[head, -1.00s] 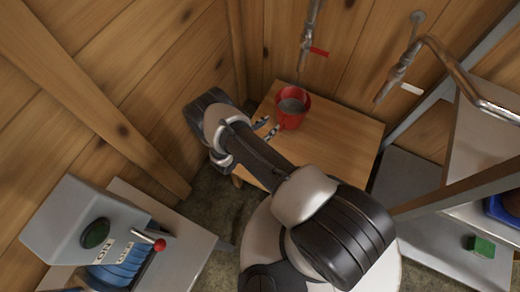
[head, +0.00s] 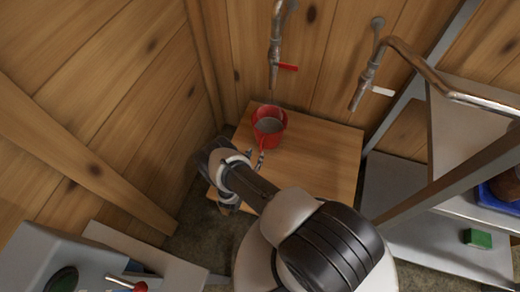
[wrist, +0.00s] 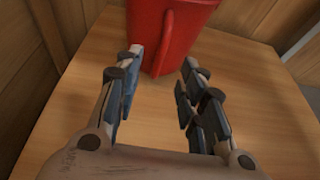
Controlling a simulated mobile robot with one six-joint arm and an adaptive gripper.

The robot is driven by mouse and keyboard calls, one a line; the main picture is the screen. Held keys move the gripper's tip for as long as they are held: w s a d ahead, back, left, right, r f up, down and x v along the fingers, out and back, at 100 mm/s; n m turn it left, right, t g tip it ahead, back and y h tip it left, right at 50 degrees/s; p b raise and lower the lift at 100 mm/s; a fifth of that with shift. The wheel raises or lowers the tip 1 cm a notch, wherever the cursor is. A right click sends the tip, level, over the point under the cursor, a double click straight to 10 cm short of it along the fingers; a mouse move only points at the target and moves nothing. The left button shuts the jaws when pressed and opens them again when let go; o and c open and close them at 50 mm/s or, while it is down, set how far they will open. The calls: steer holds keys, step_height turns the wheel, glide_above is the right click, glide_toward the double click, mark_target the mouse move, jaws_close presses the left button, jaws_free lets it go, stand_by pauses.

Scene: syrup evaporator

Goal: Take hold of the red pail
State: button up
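The red pail (head: 270,131) stands upright on a small wooden table (head: 318,150), near its back left corner. Its inside looks grey. In the wrist view the red pail (wrist: 183,22) is straight ahead, with a vertical red strip like a handle (wrist: 165,42) facing me; its top is cut off. My gripper (head: 254,158) is just in front of the pail, on the near side. In the wrist view my gripper (wrist: 160,72) is open, its fingers apart with bare tabletop between them. The fingertips reach close to the pail; I cannot tell whether they touch it.
A pipe tap with a red lever (head: 288,68) is on the wall behind the pail. Another with a white lever (head: 382,91) is to its right. A metal shelf (head: 400,205) holds a green block (head: 477,238) at right. Wooden walls stand close behind and left.

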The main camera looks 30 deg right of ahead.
mark_target(260, 148)
steer(key=shift+x, duration=3.95)
steer(key=shift+c, duration=0.2)
jaws_close()
